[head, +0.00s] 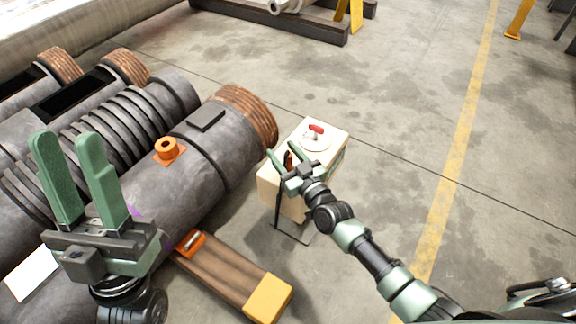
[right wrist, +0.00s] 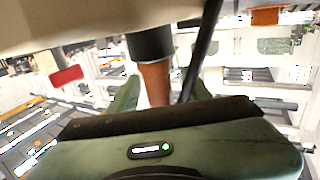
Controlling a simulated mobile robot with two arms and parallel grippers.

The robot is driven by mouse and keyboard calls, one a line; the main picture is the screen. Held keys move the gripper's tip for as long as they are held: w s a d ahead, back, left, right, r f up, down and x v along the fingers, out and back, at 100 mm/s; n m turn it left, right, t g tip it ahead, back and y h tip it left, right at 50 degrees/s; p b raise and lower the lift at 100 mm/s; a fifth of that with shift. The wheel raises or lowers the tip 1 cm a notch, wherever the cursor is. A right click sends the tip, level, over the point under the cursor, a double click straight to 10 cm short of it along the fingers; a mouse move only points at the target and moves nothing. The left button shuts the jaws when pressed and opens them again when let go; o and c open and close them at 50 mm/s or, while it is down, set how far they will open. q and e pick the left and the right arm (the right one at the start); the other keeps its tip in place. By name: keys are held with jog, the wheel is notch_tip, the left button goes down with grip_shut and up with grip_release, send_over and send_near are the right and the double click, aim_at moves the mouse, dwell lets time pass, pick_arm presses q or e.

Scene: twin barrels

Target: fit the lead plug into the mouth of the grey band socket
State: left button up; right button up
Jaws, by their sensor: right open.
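The lead plug (head: 289,160), orange-brown with a black collar, stands at the side of a cream box. My right gripper (head: 283,150) is open there, and the plug lies between its two fingers without visible grip. The right wrist view shows the plug (right wrist: 155,82) between the green fingers, close up, under the box's cream edge. My left gripper (head: 66,138) is open and empty above the barrels, at the left.
The cream box (head: 328,145) carries a red switch (head: 316,128); a black cable (head: 279,205) hangs beside it. The large grey barrel (head: 150,190) lies to the left.

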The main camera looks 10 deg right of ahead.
jog(key=shift+w+a, duration=0.1)
jog(key=shift+w, duration=0.3)
jog(key=shift+c, duration=0.3)
grip_shut()
jog(key=shift+r, duration=0.1)
